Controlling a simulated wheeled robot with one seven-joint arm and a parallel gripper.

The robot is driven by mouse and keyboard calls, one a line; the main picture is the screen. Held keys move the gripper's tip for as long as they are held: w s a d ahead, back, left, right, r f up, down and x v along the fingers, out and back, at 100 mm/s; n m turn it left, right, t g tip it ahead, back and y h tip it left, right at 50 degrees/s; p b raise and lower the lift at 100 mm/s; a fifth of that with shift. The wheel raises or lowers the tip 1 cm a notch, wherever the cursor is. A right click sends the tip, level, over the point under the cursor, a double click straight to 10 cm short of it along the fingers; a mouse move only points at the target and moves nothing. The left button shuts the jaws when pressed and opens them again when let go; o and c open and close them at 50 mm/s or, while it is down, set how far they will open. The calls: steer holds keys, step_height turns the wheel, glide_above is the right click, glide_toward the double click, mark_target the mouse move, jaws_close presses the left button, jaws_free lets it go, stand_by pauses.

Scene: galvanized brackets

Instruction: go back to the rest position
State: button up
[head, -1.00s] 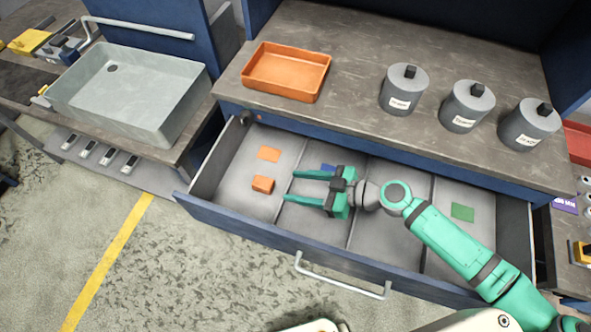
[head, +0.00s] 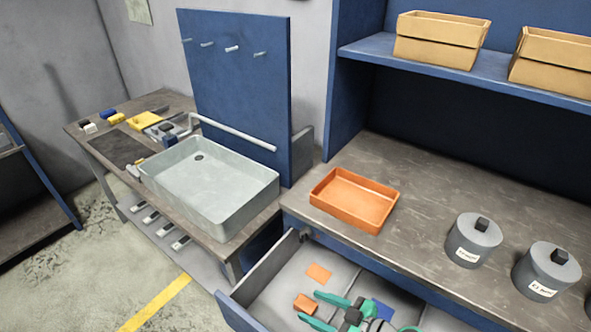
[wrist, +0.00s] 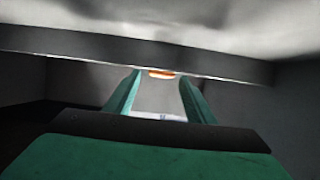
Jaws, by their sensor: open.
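My gripper (head: 331,311) is at the bottom of the head view, over the open drawer (head: 262,270). Its two green fingers are apart and point left, with nothing between them. An orange block (head: 306,303) lies in the drawer's left compartment, just beyond the fingertips. In the wrist view the fingers (wrist: 158,98) are also spread, and a small orange patch shows past their tips. Most of my arm is below the head view's edge.
An orange tray (head: 354,199) and grey lidded canisters (head: 473,240) stand on the worktop above the drawer. A grey basin (head: 210,187) sits on the bench at left. Cardboard boxes (head: 440,38) are on the upper shelf. Flat orange (head: 319,273) and blue (head: 382,310) patches mark the drawer floor.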

mark_target(305, 303)
steer(key=x, duration=0.3)
steer(key=shift+a+f, duration=0.1)
steer(key=shift+a, duration=0.05)
steer(key=shift+w+a+f, duration=0.15)
steer(key=shift+w+f, duration=0.05)
steer(key=shift+w, duration=0.05)
steer(key=shift+r, duration=0.1)
steer(key=shift+s+r, duration=0.1)
